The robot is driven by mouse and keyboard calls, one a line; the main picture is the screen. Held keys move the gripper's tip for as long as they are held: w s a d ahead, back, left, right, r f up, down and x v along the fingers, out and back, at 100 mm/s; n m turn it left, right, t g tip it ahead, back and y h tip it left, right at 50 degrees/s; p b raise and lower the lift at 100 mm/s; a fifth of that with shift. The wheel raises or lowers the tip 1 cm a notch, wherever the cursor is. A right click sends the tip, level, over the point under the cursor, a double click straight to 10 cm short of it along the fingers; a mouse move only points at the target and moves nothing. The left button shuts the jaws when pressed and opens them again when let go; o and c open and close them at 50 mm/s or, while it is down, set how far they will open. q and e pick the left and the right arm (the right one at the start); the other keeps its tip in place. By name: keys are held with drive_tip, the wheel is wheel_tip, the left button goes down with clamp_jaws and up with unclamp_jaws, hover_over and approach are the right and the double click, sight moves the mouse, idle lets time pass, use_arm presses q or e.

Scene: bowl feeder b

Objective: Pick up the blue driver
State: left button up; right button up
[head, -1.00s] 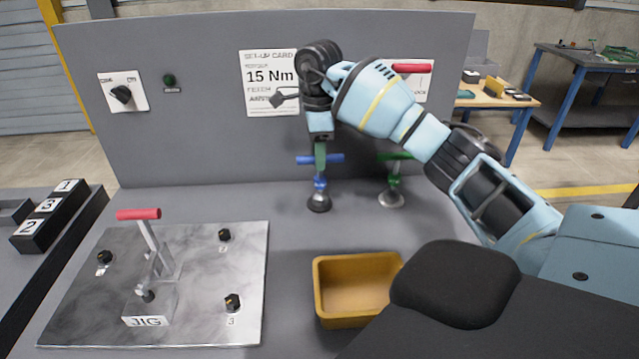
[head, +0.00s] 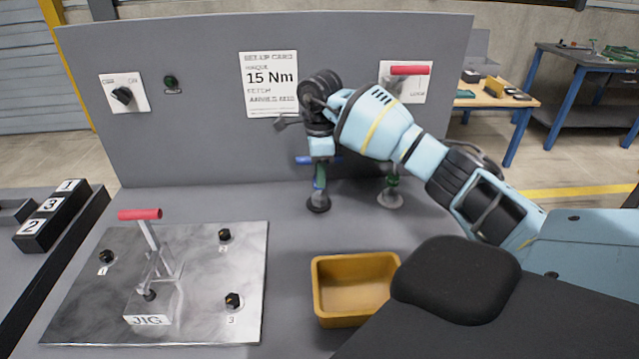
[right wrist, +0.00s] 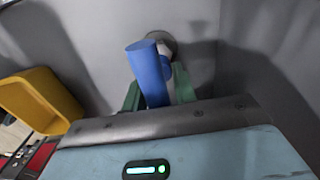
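The blue driver (head: 304,160) stands upright on its round dark base on the bench, near the back panel. My right gripper (head: 319,180) is above and around it, pointing down, and hides much of its handle. In the right wrist view the blue driver's handle (right wrist: 148,70) lies between my green fingers (right wrist: 158,92). The fingers stand apart, one on each side; I see no clear grip on the handle. My left gripper is out of view.
A green driver (head: 391,184) stands just right, partly behind my arm. A yellow bin (head: 322,302) sits in front. A jig plate (head: 200,320) with a red-handled clamp (head: 140,214) is at left. The back panel (head: 200,140) rises close behind.

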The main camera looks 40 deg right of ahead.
clamp_jaws()
drive_tip(key=shift+r, duration=0.2)
drive_tip(key=shift+r, duration=0.25)
wheel_tip(320, 180, up, 3)
drive_tip(key=shift+a+f, duration=0.1)
drive_tip(key=s+a+r, duration=0.1)
drive_tip(key=s+a, duration=0.8)
drive_tip(key=s, duration=0.3)
drive_tip(key=shift+s+a+r+b, duration=0.2)
drive_tip(key=shift+s+a+b, duration=0.1)
drive_tip(key=shift+s+b, duration=0.1)
drive_tip(key=shift+w, duration=0.1)
